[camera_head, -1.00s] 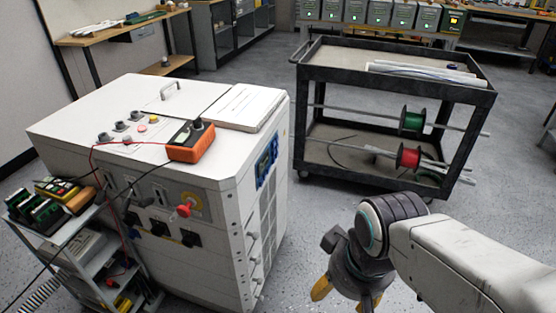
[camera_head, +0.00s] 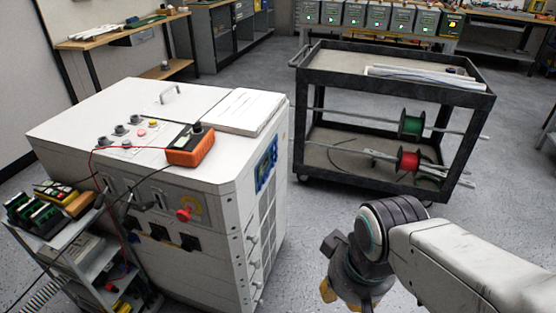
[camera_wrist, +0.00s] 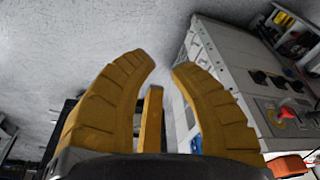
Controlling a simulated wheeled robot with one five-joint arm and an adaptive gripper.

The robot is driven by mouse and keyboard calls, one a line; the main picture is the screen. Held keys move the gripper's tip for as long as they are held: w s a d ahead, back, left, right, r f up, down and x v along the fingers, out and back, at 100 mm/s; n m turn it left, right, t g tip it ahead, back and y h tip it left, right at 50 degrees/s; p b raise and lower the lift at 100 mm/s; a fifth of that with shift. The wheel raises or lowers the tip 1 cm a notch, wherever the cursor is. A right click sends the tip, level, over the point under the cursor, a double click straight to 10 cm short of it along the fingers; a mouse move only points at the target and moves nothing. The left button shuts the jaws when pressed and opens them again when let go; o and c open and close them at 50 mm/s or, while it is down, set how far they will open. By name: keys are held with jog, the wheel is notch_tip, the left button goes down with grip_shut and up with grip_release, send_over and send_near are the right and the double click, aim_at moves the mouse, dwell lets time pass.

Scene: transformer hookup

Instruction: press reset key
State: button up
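A white cabinet (camera_head: 215,240) stands left of centre in the head view. Its top carries a small red button (camera_head: 142,132), a yellow button (camera_head: 153,123) and several dark knobs (camera_head: 120,129). I cannot read which one is the reset key. A red knob (camera_head: 184,214) on a yellow plate sits on the cabinet front; it also shows in the wrist view (camera_wrist: 286,112). My gripper (camera_head: 340,298) is low, right of the cabinet and apart from it. In the wrist view, its yellow fingers (camera_wrist: 164,68) curve inward with a narrow gap between the tips and nothing held.
An orange meter (camera_head: 190,147) with red and black leads lies on the cabinet top. A small rack (camera_head: 85,262) stands close to the cabinet's left. A black cart (camera_head: 395,75) with wire spools stands behind my arm. Grey floor is clear between cart and cabinet.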

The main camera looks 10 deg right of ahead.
grip_shut()
jog(key=shift+c, duration=1.2)
grip_release()
